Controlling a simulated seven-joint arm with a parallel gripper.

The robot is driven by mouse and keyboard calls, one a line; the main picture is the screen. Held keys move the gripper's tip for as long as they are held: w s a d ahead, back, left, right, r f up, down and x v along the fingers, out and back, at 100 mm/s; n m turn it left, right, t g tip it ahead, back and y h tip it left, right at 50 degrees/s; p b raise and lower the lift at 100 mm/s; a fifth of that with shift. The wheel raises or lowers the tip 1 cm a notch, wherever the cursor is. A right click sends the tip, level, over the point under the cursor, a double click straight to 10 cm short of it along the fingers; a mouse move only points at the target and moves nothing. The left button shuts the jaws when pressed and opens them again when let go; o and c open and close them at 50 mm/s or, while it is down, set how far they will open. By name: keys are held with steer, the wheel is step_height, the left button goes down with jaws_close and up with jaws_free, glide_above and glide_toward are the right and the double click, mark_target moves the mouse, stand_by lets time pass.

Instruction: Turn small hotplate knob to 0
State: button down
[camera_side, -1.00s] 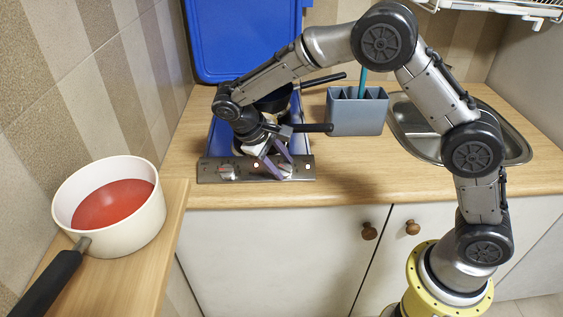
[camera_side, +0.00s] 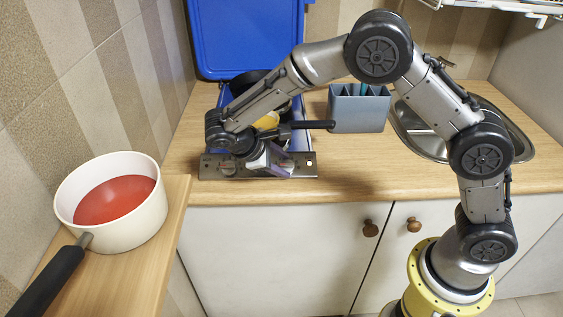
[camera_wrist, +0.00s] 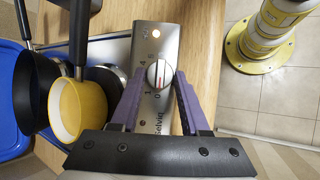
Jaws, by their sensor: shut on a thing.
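The hob's steel control panel (camera_side: 215,172) runs along the counter's front edge; its left knob (camera_side: 228,167) shows in the side view. My gripper (camera_side: 283,169) is at the panel's right part. In the wrist view the round knob (camera_wrist: 159,75) has a white and red stripe running up and down the picture, with a printed 0 just below it. I cannot tell which stripe end is the pointer. The purple fingers of my gripper (camera_wrist: 160,80) are shut on this knob, one on each side. In the side view my gripper hides it.
The blue lid (camera_side: 245,38) is upright behind. A grey caddy (camera_side: 358,110) stands right. A white saucepan (camera_side: 140,225) is far left.

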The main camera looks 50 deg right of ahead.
stand_by(0.3)
steer(key=shift+c, duration=2)
jaws_free()
steer(key=v, duration=1.4)
